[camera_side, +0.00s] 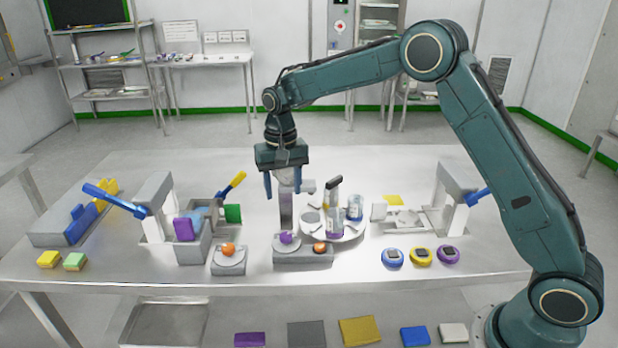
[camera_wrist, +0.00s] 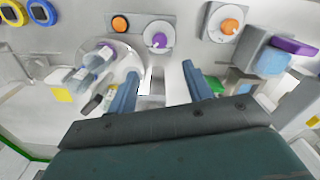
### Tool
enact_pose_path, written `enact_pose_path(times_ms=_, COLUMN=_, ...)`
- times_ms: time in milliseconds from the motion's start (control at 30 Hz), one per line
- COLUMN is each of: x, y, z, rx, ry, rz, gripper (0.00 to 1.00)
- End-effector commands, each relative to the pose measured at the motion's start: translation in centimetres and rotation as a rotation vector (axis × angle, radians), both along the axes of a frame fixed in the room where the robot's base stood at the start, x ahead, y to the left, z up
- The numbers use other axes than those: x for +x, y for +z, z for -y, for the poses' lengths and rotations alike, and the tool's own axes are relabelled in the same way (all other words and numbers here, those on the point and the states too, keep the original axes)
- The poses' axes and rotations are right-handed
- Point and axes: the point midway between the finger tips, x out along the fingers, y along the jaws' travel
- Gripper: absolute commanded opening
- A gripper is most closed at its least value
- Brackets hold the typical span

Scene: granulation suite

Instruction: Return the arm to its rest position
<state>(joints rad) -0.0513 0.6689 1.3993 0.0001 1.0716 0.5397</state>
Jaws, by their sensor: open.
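My arm reaches in from the right, and my gripper (camera_side: 285,188) hangs over the middle of the metal table (camera_side: 120,262), pointing down. Its two blue fingers are apart, with nothing held between them. In the wrist view my gripper (camera_wrist: 160,80) also shows open, with a grey upright part of a fixture between and beyond the fingers. In the side view this grey post (camera_side: 286,212) stands just below the fingers. I cannot tell whether they touch it.
A round tray (camera_side: 350,236) with bottles stands right of my gripper. A purple knob (camera_side: 286,238) and orange knobs (camera_side: 228,249) sit in front. A grey fixture with a blue lever (camera_side: 115,198) is left; another with a blue handle (camera_side: 478,197) is right. Round timers (camera_side: 420,256) lie front right.

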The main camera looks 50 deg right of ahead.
Motion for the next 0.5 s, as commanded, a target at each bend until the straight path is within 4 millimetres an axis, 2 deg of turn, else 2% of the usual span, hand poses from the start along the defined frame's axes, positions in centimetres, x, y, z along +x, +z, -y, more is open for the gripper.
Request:
enact_pose_path(times_ms=133, x=0.00, y=0.59, z=0.00, rx=0.000, ry=0.000, rz=0.000, gripper=0.51)
enact_pose_path(times_ms=500, x=-0.04, y=0.71, z=0.00, rx=0.000, ry=0.001, rz=0.000, gripper=0.51)
